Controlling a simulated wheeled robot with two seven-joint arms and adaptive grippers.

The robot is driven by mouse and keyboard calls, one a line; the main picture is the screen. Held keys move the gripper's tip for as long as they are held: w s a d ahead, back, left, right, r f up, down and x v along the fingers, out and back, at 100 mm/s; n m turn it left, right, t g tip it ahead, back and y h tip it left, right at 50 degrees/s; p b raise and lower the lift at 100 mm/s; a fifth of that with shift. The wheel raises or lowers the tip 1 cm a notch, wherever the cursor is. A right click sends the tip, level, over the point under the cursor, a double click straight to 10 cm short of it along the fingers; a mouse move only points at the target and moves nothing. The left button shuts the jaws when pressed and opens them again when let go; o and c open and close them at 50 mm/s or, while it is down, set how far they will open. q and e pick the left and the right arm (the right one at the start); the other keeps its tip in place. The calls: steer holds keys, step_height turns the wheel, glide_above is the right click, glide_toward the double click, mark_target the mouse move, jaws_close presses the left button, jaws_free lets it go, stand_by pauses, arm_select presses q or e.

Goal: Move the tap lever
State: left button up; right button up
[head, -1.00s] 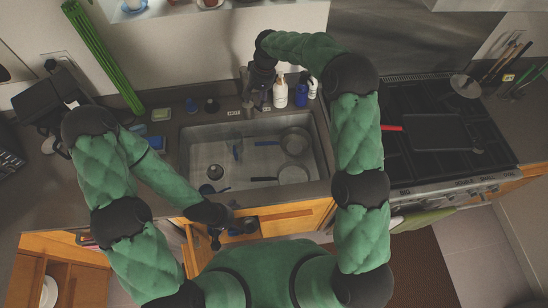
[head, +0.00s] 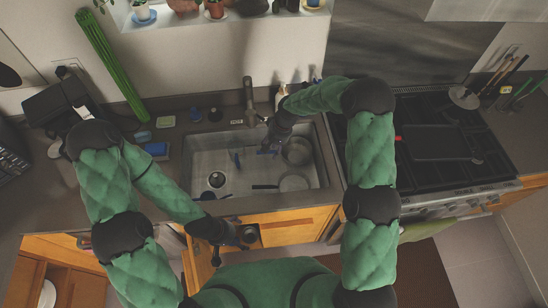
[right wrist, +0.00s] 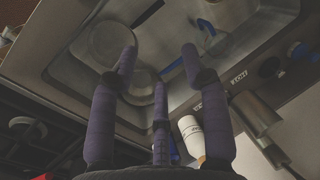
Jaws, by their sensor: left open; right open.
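The dark metal tap (head: 249,96) stands upright behind the sink (head: 200,154), near the middle of its back edge. In the right wrist view the tap (right wrist: 258,118) shows at the right, beyond the fingers. I cannot make out its lever clearly in either view. My right gripper (head: 268,147) is over the sink basin, just in front of and to the right of the tap. In the right wrist view its fingers (right wrist: 160,68) are spread with nothing between them. My left gripper (head: 217,256) is open, low in front of the counter by the cabinet fronts, far from the tap.
Pans (head: 294,182) and blue-handled items lie in the sink. A white bottle (right wrist: 190,134) stands close to the tap, partly hidden by my right arm in the head view. The stove (head: 440,172) is at the right.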

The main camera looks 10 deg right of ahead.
steer(key=shift+s+d+f, duration=0.15)
steer(key=shift+s+f, duration=0.45)
steer(key=shift+s+d+f, duration=0.15)
steer(key=shift+s+f, duration=0.4)
